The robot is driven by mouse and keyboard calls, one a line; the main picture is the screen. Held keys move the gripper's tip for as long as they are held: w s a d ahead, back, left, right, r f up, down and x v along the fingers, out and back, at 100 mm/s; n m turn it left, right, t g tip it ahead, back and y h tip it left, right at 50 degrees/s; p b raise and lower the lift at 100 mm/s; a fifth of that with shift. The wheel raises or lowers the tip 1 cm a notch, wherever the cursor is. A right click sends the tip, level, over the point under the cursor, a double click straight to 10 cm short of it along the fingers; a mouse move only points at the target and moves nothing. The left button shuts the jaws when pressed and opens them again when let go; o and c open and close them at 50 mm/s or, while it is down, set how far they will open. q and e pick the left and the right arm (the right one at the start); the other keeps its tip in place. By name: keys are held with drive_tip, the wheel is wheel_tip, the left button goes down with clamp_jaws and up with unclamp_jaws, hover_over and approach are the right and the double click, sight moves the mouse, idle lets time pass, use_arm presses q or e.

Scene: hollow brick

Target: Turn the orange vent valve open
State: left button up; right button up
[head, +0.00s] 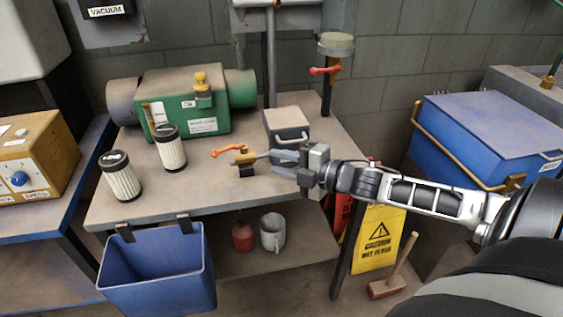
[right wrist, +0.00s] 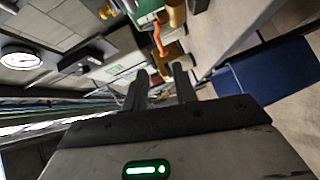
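The orange vent valve lever (head: 228,150) points left from its small brass body (head: 245,157) on the workbench, in front of the green housing. In the right wrist view the orange lever (right wrist: 158,38) and brass body (right wrist: 173,55) lie just beyond the fingertips. My right gripper (head: 276,160) is just right of the brass body, with its fingers pointing left towards it. The wrist view shows a gap between the two fingers (right wrist: 161,80) and nothing held there. Whether a fingertip touches the brass body cannot be told. My left gripper is out of view.
The green housing (head: 190,112) stands behind the valve, with two filter cartridges (head: 171,150) (head: 122,180) to the left. A grey box (head: 287,125) sits close behind my gripper. Another red-orange lever (head: 325,71) is on the upright pipe. A blue bin (head: 160,272) hangs in front.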

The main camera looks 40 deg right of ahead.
drive_tip(key=s+a+f+m, duration=0.2)
drive_tip(key=f, duration=0.1)
drive_tip(key=s+a+f+m+g+h, duration=0.1)
drive_tip(key=s+a+f+m, duration=0.1)
drive_tip(key=a+f+m, duration=0.1)
drive_tip(key=s+a+f+m, duration=0.2)
drive_tip(key=s+a+f, duration=0.1)
drive_tip(key=f, duration=0.2)
drive_tip(key=shift+m+g+h, duration=0.3)
drive_tip(key=shift+g, duration=0.1)
clamp_jaws()
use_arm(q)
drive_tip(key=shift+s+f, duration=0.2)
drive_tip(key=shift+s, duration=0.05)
use_arm(e)
drive_tip(key=s+a+f+m+g, duration=0.1)
drive_tip(key=s+a+f+m, duration=0.2)
drive_tip(key=s+a+m, duration=0.2)
drive_tip(key=s+a+f+m+g+h, duration=0.1)
drive_tip(key=s+a+f+m+g, duration=0.1)
drive_tip(key=s+a+m, duration=0.3)
drive_tip(key=shift+s+a+f, duration=0.3)
drive_tip(key=shift+a+f, duration=0.55)
drive_tip(key=shift+a, duration=0.25)
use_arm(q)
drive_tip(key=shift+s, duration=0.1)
